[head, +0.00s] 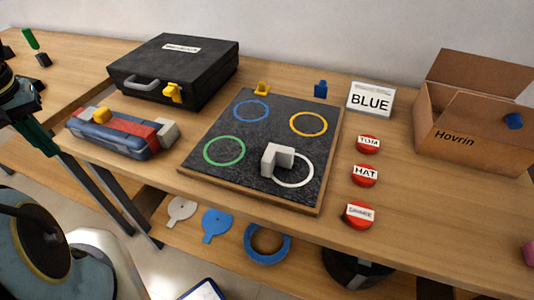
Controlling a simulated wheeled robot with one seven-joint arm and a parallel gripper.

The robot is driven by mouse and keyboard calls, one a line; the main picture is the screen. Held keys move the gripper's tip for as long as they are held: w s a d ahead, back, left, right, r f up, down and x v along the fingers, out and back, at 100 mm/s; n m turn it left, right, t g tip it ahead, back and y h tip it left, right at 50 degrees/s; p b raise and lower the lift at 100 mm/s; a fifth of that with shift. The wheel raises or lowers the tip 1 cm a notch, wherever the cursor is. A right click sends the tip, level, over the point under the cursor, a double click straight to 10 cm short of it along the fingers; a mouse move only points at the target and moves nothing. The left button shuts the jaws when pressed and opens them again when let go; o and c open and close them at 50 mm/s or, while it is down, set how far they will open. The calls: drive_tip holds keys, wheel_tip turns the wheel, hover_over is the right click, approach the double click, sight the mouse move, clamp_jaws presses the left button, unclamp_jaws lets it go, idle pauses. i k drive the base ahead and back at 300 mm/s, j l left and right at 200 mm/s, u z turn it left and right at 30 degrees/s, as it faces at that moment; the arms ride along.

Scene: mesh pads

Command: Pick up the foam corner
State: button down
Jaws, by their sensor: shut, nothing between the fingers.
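The foam corner (277,160) is a pale grey-white L-shaped block. It stands on the dark mesh pad (268,131), over the upper left part of the white ring (309,179). My gripper (40,143) is at the left edge, partly cut off by the frame, with dark green fingers pointing down. It is shut and empty, far to the left of the foam corner and apart from it.
A black case (205,75) and a blue-red tool holder (115,137) stand left of the pad. Red buttons (365,175), a BLUE sign (370,101) and a cardboard box (470,140) stand right. The lower shelf holds a blue ring (248,246).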

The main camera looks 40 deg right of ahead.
sight(275, 155)
drive_tip(key=k+l+u, duration=0.35)
drive_tip(key=k, duration=0.2)
drive_tip(key=k+u, duration=0.4)
drive_tip(key=k, duration=0.15)
drive_tip(key=k+u, duration=0.35)
drive_tip(key=k, duration=0.2)
